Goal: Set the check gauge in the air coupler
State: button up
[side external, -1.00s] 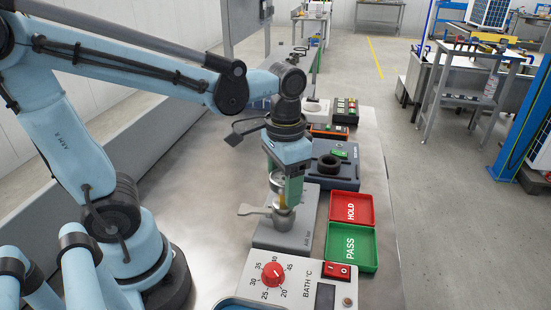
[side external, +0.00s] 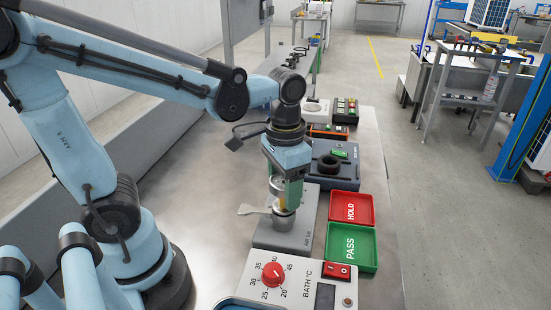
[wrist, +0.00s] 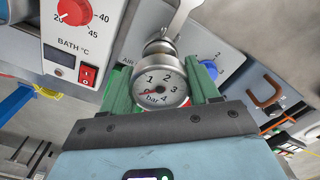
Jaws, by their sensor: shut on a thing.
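The check gauge (wrist: 160,84) has a round white dial marked in bar, with its needle near 0. My gripper (side external: 284,194) is shut on it, with a green finger on each side of the dial in the wrist view. The air coupler (side external: 283,219) is a metal fitting on the grey air set block (side external: 302,238), with a flat lever (side external: 251,209) pointing left. My gripper is upright directly above the coupler. The gauge's lower end meets the coupler in the wrist view, but I cannot tell how deep it sits.
The bath unit (side external: 300,284) with a red dial stands in front of the block. The green PASS tray (side external: 366,264) and red HOLD tray (side external: 367,211) lie to its right. A blue-grey station (side external: 347,180) stands behind. The table left of the block is bare.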

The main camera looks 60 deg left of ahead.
jog(key=o, duration=1.4)
jog(key=shift+f, duration=0.1)
notch_tip(320, 180, up, 12)
jog(key=shift+r, duration=0.1)
jog(key=shift+f, duration=6.1)
